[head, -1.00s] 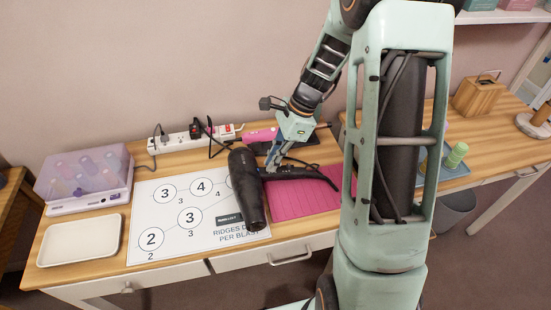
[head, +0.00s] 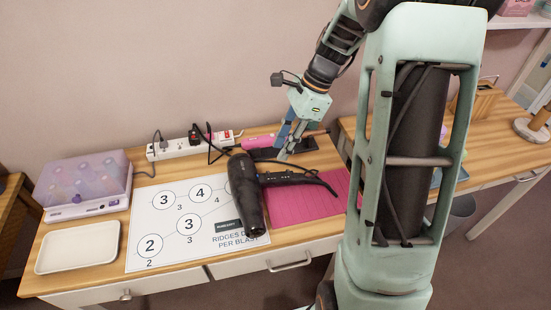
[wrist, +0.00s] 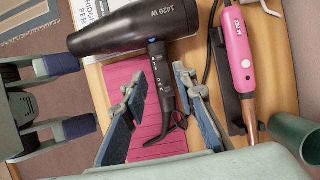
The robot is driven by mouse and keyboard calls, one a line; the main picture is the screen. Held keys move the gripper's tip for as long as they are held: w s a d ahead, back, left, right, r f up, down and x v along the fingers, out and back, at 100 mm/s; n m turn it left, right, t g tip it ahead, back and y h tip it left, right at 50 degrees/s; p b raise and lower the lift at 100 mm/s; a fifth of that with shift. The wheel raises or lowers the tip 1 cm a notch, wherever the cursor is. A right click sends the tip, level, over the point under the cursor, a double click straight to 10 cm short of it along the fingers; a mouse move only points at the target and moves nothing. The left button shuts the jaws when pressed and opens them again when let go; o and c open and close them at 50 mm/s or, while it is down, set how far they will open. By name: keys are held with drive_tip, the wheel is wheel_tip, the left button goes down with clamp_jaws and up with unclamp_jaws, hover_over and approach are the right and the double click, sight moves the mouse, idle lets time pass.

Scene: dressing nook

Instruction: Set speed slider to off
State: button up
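A black hair dryer (head: 247,195) lies on the table, its barrel across the edge of the white sheet and its handle (head: 290,178) over the pink mat. The wrist view shows its barrel (wrist: 125,28) marked 1420 W and its handle (wrist: 160,72) with small switches (wrist: 165,84) on the side. The speed slider's setting is too small to read. My gripper (head: 283,156) is just behind and above the handle, apart from it. In the wrist view its fingers (wrist: 158,88) are spread and empty, with the handle showing between them.
A pink styling tool (wrist: 238,50) lies on a black holder behind the dryer. A white power strip (head: 190,144) with plugs and cords is at the back. A white tray (head: 78,248) and a purple-lidded box (head: 85,182) stand left. The pink mat (head: 310,200) is mostly clear.

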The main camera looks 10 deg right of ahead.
drive_tip(key=v, duration=0.4)
idle(0.4)
